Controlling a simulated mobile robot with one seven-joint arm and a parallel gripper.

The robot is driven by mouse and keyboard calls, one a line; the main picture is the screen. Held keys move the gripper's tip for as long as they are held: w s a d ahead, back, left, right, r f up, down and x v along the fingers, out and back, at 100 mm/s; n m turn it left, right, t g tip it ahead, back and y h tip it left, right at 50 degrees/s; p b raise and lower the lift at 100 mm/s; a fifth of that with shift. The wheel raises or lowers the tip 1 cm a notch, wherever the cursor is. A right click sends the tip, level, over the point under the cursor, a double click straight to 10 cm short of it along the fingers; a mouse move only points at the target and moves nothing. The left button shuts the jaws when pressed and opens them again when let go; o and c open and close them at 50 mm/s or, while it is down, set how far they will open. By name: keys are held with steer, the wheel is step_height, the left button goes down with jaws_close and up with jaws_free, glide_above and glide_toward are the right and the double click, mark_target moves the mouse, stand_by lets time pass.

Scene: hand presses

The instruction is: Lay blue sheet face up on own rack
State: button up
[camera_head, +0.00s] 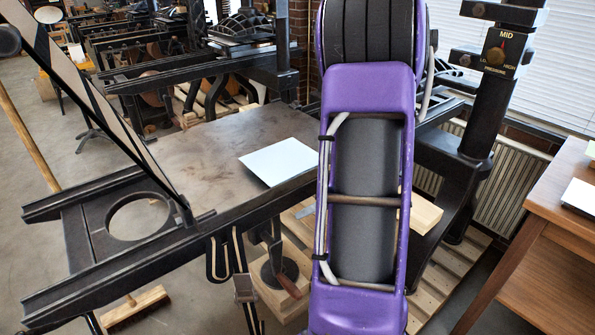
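A pale, faintly bluish-white sheet (280,161) lies flat on the grey metal bed (195,160) of the near hand press. My purple arm hides the ground just right of the sheet. I cannot tell whether this is the blue sheet or which face is up. My gripper is not in view. No rack that I can make out as the blue sheet's own shows here.
A black rail (150,262) runs along the bed's near side, and a hinged frame (100,110) stands raised at the left. A press column with a pressure dial (501,50) stands right of my arm. A wooden table (560,215) at the right edge holds another white sheet (581,196).

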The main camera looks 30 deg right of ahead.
steer(key=s+d+r+m+t+h, duration=0.2)
steer(key=d+r+m+t+h, duration=0.25)
steer(key=m+t, duration=1)
steer(key=w+m+g, duration=0.1)
steer(key=w, duration=0.1)
steer(key=w+m+g+b, duration=0.1)
steer(key=w, duration=0.2)
steer(key=w+r+m+g+y, duration=0.1)
steer(key=w+m+g, duration=0.1)
steer(key=w, duration=0.1)
steer(key=shift+w+a, duration=0.25)
steer(key=shift+a, duration=0.15)
steer(key=shift+w+f, duration=0.1)
steer(key=shift+w, duration=0.5)
jaws_close()
